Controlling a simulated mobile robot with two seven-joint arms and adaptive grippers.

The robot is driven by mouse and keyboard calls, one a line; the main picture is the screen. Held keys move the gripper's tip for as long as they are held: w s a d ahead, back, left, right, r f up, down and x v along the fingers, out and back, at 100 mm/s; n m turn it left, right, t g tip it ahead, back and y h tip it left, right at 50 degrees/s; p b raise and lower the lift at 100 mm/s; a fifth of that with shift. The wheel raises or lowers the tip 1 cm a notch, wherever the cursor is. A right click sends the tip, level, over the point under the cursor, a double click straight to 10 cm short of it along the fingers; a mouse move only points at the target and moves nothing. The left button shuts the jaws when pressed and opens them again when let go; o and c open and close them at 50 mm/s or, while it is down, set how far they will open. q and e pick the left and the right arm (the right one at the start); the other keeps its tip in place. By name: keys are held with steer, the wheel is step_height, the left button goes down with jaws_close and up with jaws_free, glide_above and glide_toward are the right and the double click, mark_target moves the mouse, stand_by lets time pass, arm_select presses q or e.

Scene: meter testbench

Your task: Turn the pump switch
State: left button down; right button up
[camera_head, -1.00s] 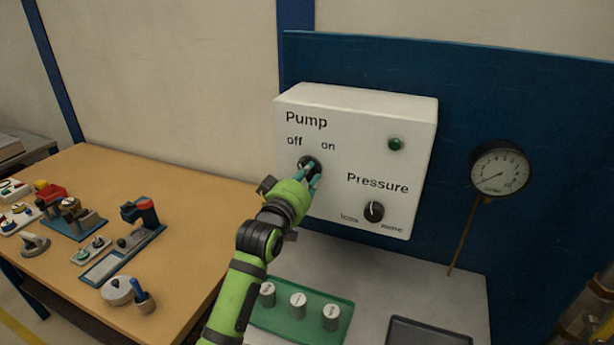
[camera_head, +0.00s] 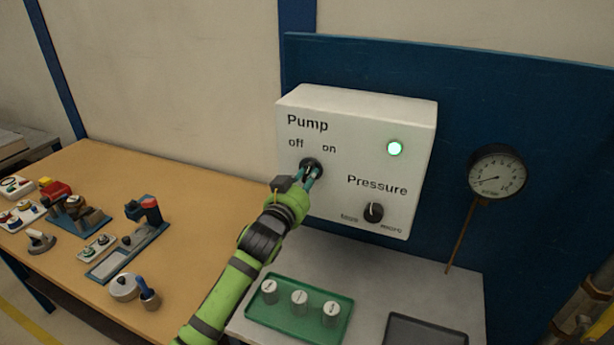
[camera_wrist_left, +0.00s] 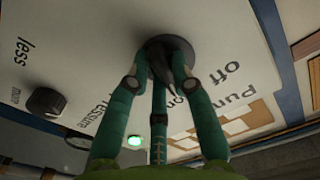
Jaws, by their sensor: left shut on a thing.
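The white control box (camera_head: 345,205) is mounted on a blue panel and carries the labels Pump, off, on and Pressure. The black pump switch (camera_head: 318,165) is partly hidden behind the fingers of my left gripper (camera_head: 311,172), which is shut on it. In the left wrist view, the dark switch (camera_wrist_left: 164,60) sits between the green fingers of my left gripper (camera_wrist_left: 162,75). My right gripper is not in view.
The pressure knob (camera_head: 373,212) is at the box's lower right. A gauge (camera_head: 497,172) stands to the right. A green tray (camera_head: 262,318) with weights and a dark tray (camera_head: 425,330) lie below. A wooden table (camera_head: 190,215) with several tools is at left.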

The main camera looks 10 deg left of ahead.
arm_select(q)
steer(key=shift+m, duration=1.2)
steer(key=shift+a, duration=0.1)
steer(key=c, duration=1.1)
jaws_free()
steer(key=shift+o, duration=0.2)
steer(key=v, duration=1.2)
